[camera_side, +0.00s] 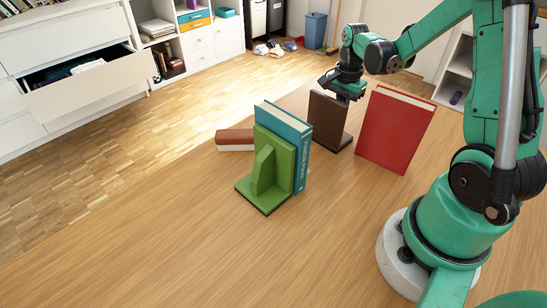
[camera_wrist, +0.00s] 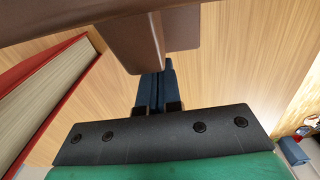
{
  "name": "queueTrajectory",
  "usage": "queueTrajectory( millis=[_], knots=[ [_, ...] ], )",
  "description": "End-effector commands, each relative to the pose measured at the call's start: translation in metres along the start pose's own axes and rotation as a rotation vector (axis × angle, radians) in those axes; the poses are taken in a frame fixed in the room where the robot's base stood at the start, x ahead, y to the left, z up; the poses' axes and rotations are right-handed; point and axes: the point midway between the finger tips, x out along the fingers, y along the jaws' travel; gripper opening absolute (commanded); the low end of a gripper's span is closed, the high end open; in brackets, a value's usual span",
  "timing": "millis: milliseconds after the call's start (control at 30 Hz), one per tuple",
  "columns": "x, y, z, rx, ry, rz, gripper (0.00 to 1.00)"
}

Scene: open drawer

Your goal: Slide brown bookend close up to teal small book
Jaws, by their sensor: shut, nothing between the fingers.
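The brown bookend (camera_side: 325,121) stands upright on the table, between the teal small book (camera_side: 296,150) and a red book. The teal book stands upright against the green bookend (camera_side: 264,172). The teal book partly overlaps the brown bookend in the side view, so the gap between them is hard to judge. My gripper (camera_side: 346,94) is low at the upper right of the brown bookend; its fingers are mostly hidden there. In the wrist view, the shut fingers (camera_wrist: 154,92) point down beside the brown bookend (camera_wrist: 85,18), near its brace. I cannot tell whether they touch it.
The red book (camera_side: 395,130) stands upright right of the brown bookend; it also shows at left in the wrist view (camera_wrist: 42,98). A reddish-brown book (camera_side: 234,139) lies flat behind the green bookend. The front of the wooden table (camera_side: 240,255) is clear.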

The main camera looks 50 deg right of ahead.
Motion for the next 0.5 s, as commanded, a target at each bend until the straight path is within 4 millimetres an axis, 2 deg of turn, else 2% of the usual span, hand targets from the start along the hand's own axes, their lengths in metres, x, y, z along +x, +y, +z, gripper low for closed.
queueTrajectory(
  millis=[267, 367, 500],
  knots=[
    [0.000, 0.000, 0.003, -0.001, 0.000, 0.000, 0.00],
    [0.000, -0.001, 0.018, -0.006, -0.001, 0.000, 0.00],
    [0.000, -0.001, 0.050, -0.009, -0.001, 0.000, 0.00]
  ],
)
